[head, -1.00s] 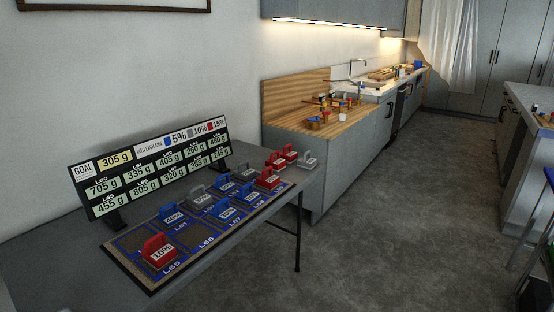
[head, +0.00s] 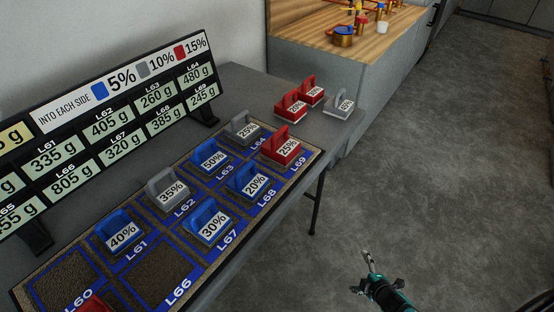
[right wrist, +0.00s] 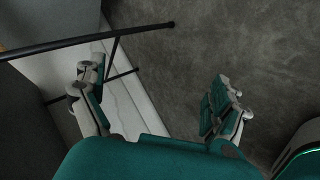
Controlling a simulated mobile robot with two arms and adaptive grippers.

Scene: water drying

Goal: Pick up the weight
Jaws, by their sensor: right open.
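Several handled weights stand on a board (head: 75,268) with blue-outlined cells: blue 40% (head: 122,235), grey 35% (head: 171,192), blue 50% (head: 212,160), blue 30% (head: 210,226), blue 20% (head: 254,184), grey 25% (head: 241,131) and red 25% (head: 284,149). Part of a red one (head: 95,304) shows at the bottom edge. Two red weights (head: 290,106) (head: 312,92) and a grey one (head: 340,105) stand off the board on the table's far end. My right gripper (head: 384,269) is over the floor, right of the table, touching no weight. In the right wrist view its fingers (right wrist: 158,82) are apart and empty. My left gripper is out of view.
A sign (head: 120,125) with gram values stands behind the board. The grey table (head: 245,85) has dark legs; a dark bar (right wrist: 90,42) crosses the right wrist view. A wooden counter (head: 350,50) with pots stands at the back. The floor at right is clear.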

